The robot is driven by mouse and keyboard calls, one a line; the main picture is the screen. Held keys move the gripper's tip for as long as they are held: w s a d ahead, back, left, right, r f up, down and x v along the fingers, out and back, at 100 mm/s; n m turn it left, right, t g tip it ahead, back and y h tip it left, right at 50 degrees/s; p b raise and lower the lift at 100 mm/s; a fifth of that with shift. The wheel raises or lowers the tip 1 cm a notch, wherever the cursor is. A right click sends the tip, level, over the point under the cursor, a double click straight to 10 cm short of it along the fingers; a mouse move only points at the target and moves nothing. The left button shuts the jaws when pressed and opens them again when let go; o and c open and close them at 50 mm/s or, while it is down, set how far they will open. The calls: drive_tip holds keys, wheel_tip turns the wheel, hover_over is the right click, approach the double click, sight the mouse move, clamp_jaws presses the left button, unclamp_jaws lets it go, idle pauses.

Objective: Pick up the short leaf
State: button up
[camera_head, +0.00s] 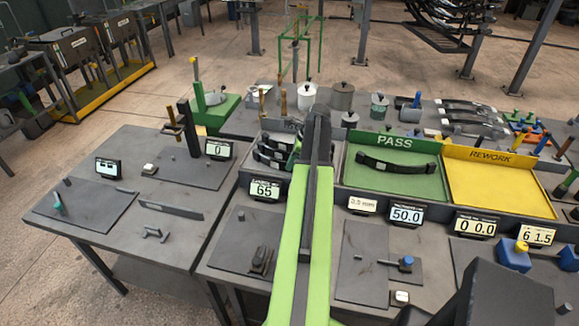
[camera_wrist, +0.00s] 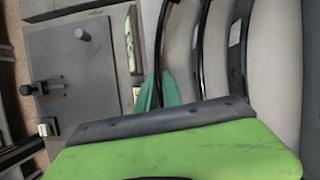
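Several dark curved leaves (camera_head: 270,155) lie in a pale rack left of the PASS tray, partly hidden behind my arm in the head view. In the wrist view they are black curved strips, such as the middle leaf (camera_wrist: 200,60). I cannot tell which is the short leaf. My gripper's teal fingertips (camera_wrist: 159,92) are at the lower end of the leftmost strip (camera_wrist: 160,45), which appears to run down between them. The gap is narrow, and I cannot tell whether they grip it. In the head view my arm mostly hides the gripper.
The green PASS tray (camera_head: 365,182) holds one dark leaf (camera_head: 397,165). The yellow REWORK tray (camera_head: 500,188) beside it is empty. A display reading 65 (camera_head: 265,190) stands in front of the rack. More leaves (camera_head: 470,122) lie at the back right.

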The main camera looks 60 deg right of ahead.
drive_tip(key=shift+r, duration=0.15)
clamp_jaws()
wheel_tip(320, 180, up, 4)
drive_tip(key=p, duration=0.4)
drive_tip(key=shift+s+d+r+p, duration=0.1)
drive_tip(key=shift+r+p, duration=0.15)
drive_tip(key=shift+p, duration=0.2)
drive_tip(key=s+d+r+p, duration=0.5)
drive_tip(key=s+r+p, duration=0.1)
drive_tip(key=s, duration=0.4)
drive_tip(key=shift+d, duration=0.25)
